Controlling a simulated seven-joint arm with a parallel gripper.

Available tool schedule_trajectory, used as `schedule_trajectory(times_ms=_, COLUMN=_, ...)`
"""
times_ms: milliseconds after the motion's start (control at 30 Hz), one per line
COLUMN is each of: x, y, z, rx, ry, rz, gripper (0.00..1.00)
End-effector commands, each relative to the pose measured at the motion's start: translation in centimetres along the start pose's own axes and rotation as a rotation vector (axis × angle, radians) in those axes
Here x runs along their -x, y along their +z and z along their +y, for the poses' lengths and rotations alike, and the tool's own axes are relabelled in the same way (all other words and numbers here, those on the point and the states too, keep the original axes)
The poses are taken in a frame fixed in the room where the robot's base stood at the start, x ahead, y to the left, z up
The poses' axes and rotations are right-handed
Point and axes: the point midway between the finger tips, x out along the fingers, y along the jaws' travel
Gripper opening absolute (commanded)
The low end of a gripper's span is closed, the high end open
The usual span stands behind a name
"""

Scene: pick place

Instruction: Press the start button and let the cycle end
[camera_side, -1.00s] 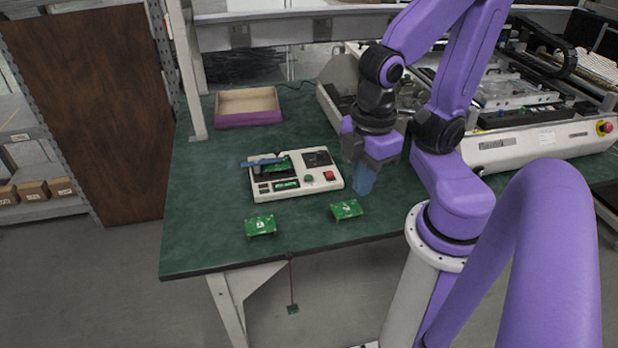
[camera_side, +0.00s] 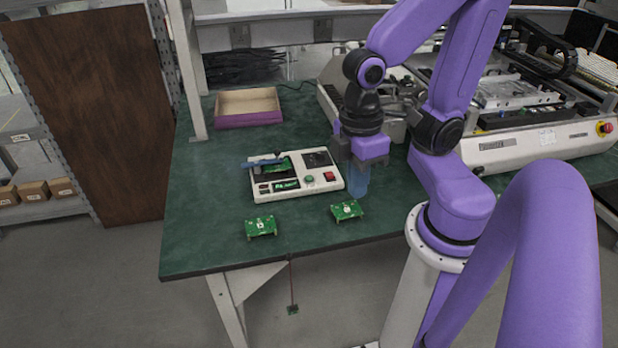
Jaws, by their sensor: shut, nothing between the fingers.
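The tester (camera_side: 290,195) is a white box on the green table, with a green board (camera_side: 283,167) in its upper left part under a blue bar (camera_side: 263,162). A round green button (camera_side: 309,180) and a red switch (camera_side: 329,176) sit on its right front. A small display (camera_side: 286,185) is at its front left. Which button is the start button cannot be read. My gripper (camera_side: 358,190) points down with blue fingers shut and empty. In the picture it is just right of the tester's right edge; whether it touches anything is unclear.
Two loose green boards, one at the left (camera_side: 260,227) and one at the right (camera_side: 346,210), lie in front of the tester. A shallow open box (camera_side: 248,121) stands behind it. A large white machine (camera_side: 520,146) takes up the right. The table's left side is clear.

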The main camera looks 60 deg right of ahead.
Motion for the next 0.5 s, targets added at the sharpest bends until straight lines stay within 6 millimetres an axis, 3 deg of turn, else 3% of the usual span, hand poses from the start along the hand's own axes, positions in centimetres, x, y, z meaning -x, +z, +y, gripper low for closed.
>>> schedule_trajectory(times_ms=500, x=-1.9, y=-3.6, z=3.9, rx=-0.521, ry=-0.263, rz=-0.038, gripper=0.0)
